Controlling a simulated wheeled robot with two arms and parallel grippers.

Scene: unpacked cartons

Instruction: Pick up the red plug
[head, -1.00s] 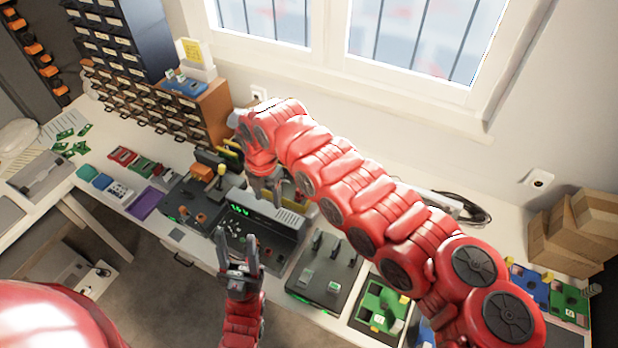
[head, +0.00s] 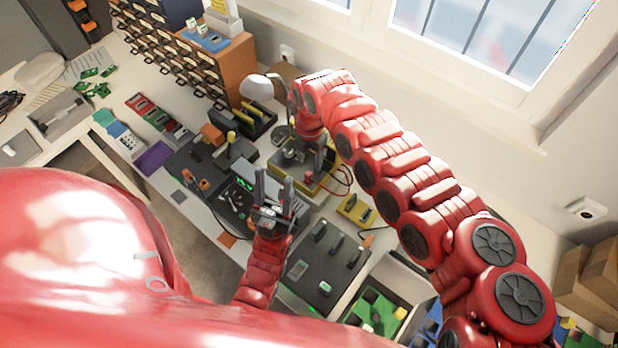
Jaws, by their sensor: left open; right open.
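A small red piece (head: 308,179), which looks like the red plug, sits by the yellow-edged device (head: 318,187) at the back of the bench, near a looped red cable. My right gripper (head: 314,160) is open and points down over that device, just above the red piece. The arm hides part of the device, and I cannot tell whether the fingers touch the plug. My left gripper (head: 272,188) is open and empty, pointing up over the bench in front of the grey unit with a green display.
A black panel with upright handles (head: 322,262) lies to the right of my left gripper. A yellow block (head: 356,210) lies behind it. A drawer cabinet (head: 195,62) and a white lamp-like head (head: 257,88) stand at the back left. Cardboard boxes (head: 590,275) are at far right.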

